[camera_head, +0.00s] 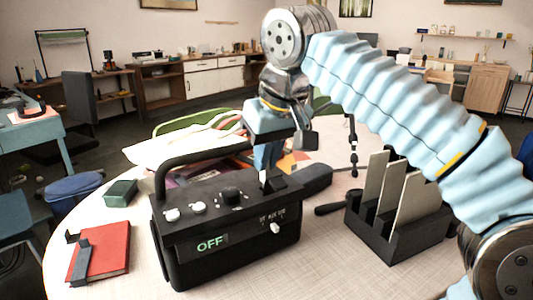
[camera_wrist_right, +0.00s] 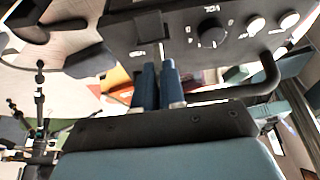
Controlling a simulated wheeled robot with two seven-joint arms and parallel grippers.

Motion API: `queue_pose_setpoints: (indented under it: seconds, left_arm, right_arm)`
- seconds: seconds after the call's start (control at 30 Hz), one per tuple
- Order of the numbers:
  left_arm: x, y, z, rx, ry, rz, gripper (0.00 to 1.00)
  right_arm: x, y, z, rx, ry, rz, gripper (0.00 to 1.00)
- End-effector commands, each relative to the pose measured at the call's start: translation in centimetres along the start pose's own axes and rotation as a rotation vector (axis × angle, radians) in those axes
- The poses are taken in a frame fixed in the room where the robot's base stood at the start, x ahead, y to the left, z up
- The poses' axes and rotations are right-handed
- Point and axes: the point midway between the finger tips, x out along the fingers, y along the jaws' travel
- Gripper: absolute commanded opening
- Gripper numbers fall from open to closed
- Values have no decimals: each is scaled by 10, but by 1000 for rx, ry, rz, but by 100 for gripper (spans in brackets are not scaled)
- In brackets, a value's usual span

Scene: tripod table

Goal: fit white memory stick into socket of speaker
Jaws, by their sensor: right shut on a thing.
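The black speaker (camera_head: 225,240) stands on the round table, its carry handle arching over the left side of its top. It has knobs and a lit display (camera_head: 211,243) reading OFF. My right gripper (camera_head: 267,160) points down over the back right of the speaker's top. It is shut on the white memory stick (camera_head: 263,176), of which only a thin sliver shows beside a raised black block (camera_head: 276,179). In the right wrist view the blue fingers (camera_wrist_right: 157,86) are close together, with the speaker panel (camera_wrist_right: 185,30) ahead. I cannot tell whether the stick touches the socket. My left gripper is out of view.
A black rack (camera_head: 400,230) with upright grey plates stands right of the speaker. A red book (camera_head: 100,252) with a black clamp-like piece and a dark green box (camera_head: 121,193) lie left. Magazines lie behind. The table's front right is clear.

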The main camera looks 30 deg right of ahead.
Motion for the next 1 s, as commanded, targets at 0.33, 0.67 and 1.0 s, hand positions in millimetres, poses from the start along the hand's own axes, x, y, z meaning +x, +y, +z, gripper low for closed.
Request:
queue_pose_setpoints:
  seconds: [0.33,0.67,1.0]
  left_arm:
    - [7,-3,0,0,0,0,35]
    - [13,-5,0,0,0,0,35]
    - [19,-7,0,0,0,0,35]
  right_arm:
    - [9,0,4,1,0,0,0]
    - [16,0,7,0,0,0,0]
    - [24,0,10,0,1,0,0]
